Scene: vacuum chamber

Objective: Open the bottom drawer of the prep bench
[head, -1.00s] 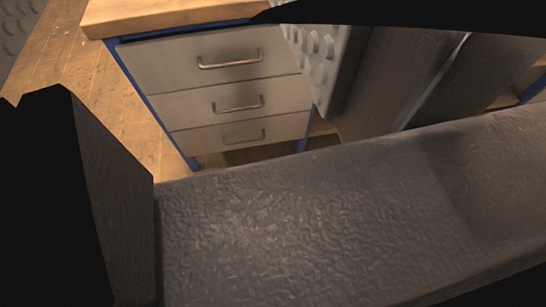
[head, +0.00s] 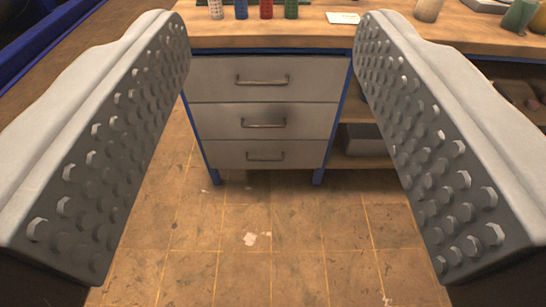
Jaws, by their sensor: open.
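The prep bench (head: 330,36) stands ahead with a wooden top and a blue frame. Its drawer unit has three grey drawers, all shut. The bottom drawer (head: 225,155) is the lowest and has a thin bar handle (head: 265,157). The middle drawer (head: 215,121) and the top drawer (head: 215,78) have similar handles. My gripper (head: 270,35) is open, with its two studded fingers wide apart at left and right. Nothing is between the fingers, and they appear well short of the drawers.
Several small coloured containers (head: 266,9) and a white card (head: 342,18) are on the benchtop. An open shelf with a grey box (head: 364,140) is right of the drawers. Tiled floor (head: 270,215) in front is clear apart from pale patches. A dark blue structure (head: 35,30) is at upper left.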

